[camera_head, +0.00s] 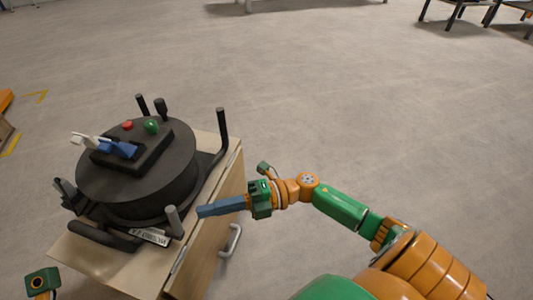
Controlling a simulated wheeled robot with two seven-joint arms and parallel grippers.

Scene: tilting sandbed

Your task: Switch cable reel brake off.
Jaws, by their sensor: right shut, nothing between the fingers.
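A black cable reel (138,190) stands on a wooden cabinet. On its top is a black box (130,158) with a red button (127,125), a green button (151,127) and a blue part (122,149) with a pale piece (84,140) sticking out to the left. I cannot tell which part is the brake switch. My right gripper (203,211) has its blue fingers shut and empty, at the reel's right front, near a grey upright post (174,220).
Dark posts, including a tall one (222,130), stand around the reel. The wooden cabinet (105,268) has a grey handle (231,240) on its right side. The floor beyond is open, with tables (470,8) far off at top right.

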